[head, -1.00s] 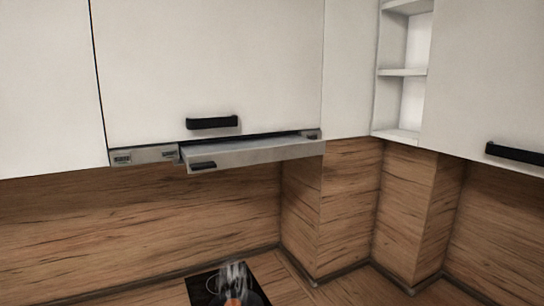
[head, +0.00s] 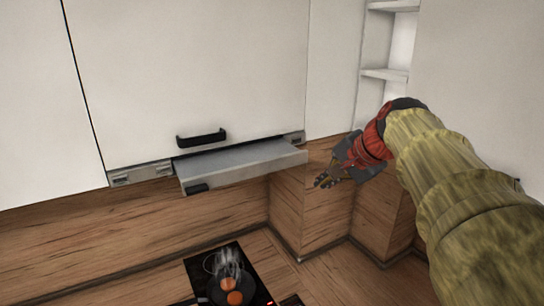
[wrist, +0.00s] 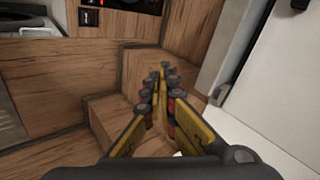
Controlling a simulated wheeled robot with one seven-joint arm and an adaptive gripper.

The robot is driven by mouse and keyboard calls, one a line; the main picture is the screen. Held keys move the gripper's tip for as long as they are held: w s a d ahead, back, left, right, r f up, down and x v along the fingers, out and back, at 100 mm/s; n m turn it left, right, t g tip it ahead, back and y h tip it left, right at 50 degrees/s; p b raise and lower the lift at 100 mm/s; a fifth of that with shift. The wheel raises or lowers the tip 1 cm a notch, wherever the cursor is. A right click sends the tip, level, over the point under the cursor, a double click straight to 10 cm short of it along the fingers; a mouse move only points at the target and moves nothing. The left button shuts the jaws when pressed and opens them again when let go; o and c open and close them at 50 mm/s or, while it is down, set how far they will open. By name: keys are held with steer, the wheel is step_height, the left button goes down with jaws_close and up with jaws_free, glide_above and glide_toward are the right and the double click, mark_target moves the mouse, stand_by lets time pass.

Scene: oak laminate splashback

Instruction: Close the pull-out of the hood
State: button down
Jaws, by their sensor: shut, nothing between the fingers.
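The hood's pull-out (head: 245,165) is a flat grey panel that sticks out from the slim hood body (head: 140,174) under the white wall cabinet. It stands open, with a small dark patch at its front left corner. My gripper (head: 322,182) is in the air to the right of the pull-out's front right corner, apart from it. In the wrist view my gripper (wrist: 163,72) shows its fingers together and empty. The pull-out cannot be made out for certain in the wrist view.
A white cabinet door with a black handle (head: 201,138) is above the hood. A black hob (head: 228,278) with steaming pans is below. Open white shelves (head: 385,74) stand at the right, near my arm. A wood-clad corner juts out behind my gripper.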

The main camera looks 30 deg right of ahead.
mark_target(270, 149)
step_height(270, 149, up, 4)
steer(key=w+a+m+t, duration=0.1)
steer(key=w+m, duration=0.1)
steer(key=w+a+r+p+x, duration=0.1)
steer(key=w+r+x, duration=0.1)
steer(key=x, duration=1)
steer(key=shift+w+a+f+m+y+p, duration=0.2)
steer(key=shift+f+m+y+p, duration=0.1)
steer(key=shift+p, duration=0.1)
steer(key=shift+d, duration=0.1)
steer(key=w+p, duration=0.2)
steer(key=w, duration=0.5)
steer(key=w+p, duration=0.3)
steer(key=w, duration=0.4)
steer(key=shift+d, duration=0.25)
steer(key=shift+s, duration=0.15)
